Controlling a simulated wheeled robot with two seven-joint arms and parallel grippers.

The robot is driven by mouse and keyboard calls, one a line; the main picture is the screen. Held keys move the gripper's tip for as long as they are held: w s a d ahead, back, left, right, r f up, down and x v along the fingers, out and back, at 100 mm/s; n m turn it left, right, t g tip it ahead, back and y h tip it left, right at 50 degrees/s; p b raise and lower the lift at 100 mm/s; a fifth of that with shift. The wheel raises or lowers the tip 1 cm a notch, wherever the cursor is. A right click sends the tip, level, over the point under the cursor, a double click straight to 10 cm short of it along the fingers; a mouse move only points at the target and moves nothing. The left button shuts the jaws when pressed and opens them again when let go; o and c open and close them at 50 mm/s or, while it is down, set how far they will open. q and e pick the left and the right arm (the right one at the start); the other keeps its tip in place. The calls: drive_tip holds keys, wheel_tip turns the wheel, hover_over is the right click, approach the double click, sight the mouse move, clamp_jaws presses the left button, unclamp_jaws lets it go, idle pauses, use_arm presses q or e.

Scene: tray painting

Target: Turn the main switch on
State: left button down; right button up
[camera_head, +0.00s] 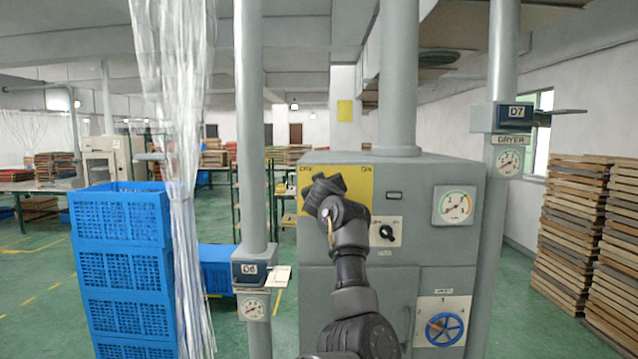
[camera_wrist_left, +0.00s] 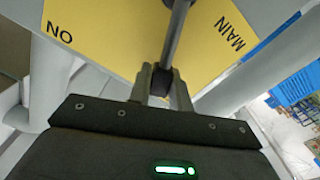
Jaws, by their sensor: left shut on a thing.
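The main switch is on a yellow plate (camera_head: 353,183) on the upper front of the grey cabinet. In the head view my left gripper (camera_head: 325,185) is in front of this plate and hides the lever. In the left wrist view the grey lever (camera_wrist_left: 175,38) crosses the yellow plate (camera_wrist_left: 115,25). The plate there bears an upside-down ON mark and part of the word MAIN. My left gripper (camera_wrist_left: 160,88) is shut on the dark end of the lever. My right gripper is not in view.
The cabinet (camera_head: 430,255) also carries a black knob (camera_head: 386,232), a round gauge (camera_head: 456,206) and a blue handwheel (camera_head: 444,328). Grey posts stand at both sides. Blue crates (camera_head: 122,240) and a clear strip curtain (camera_head: 185,200) are at left, stacked wooden trays (camera_head: 575,220) at right.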

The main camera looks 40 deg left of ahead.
use_arm(q)
drive_tip(key=shift+w+d+r+m+p, duration=0.3)
drive_tip(key=shift+w+d+m+p, duration=0.25)
drive_tip(key=shift+m+p, duration=0.45)
drive_tip(key=shift+w+d+m, duration=0.1)
drive_tip(key=shift+d+m, duration=0.15)
drive_tip(key=shift+m, duration=0.15)
drive_tip(key=c, duration=1.3)
unclamp_jaws()
